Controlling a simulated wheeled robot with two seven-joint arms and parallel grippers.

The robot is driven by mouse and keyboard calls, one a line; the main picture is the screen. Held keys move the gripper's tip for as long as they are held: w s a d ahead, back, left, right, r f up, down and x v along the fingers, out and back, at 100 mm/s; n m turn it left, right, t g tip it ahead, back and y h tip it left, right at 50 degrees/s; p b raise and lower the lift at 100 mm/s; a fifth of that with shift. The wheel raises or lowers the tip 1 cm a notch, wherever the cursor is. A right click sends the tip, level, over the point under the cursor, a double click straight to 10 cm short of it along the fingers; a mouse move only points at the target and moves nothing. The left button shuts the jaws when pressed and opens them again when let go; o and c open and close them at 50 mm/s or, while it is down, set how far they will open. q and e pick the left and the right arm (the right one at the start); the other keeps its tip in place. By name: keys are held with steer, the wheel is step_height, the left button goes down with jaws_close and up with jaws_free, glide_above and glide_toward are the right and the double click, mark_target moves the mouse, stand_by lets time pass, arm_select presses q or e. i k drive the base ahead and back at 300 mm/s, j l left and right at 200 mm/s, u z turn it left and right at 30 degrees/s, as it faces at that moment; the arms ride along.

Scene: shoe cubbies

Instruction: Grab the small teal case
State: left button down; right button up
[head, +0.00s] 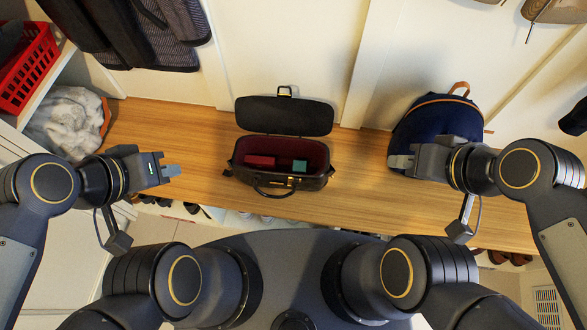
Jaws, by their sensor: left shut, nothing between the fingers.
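The small teal case (299,165) lies inside an open black bag (275,185), toward the right of its dark red interior. A dark red item (260,161) lies to its left in the same bag. The bag stands on the wooden bench with its lid (284,115) folded back. My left gripper (175,171) is shut and empty, over the bench to the left of the bag and apart from it. My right gripper (398,162) is to the right of the bag, in front of the blue backpack; its finger gap cannot be made out.
The dark blue backpack (440,115) with brown trim stands on the bench (205,130) at the right. A grey fluffy item (68,122) and a red basket (30,68) are at the left. Dark garments hang at upper left. Shoes sit below the bench. Bench space beside the bag is clear.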

mark_target(298, 167)
steer(key=i+j+z, duration=0.1)
steer(key=j, duration=1.65)
steer(key=i+z, duration=0.05)
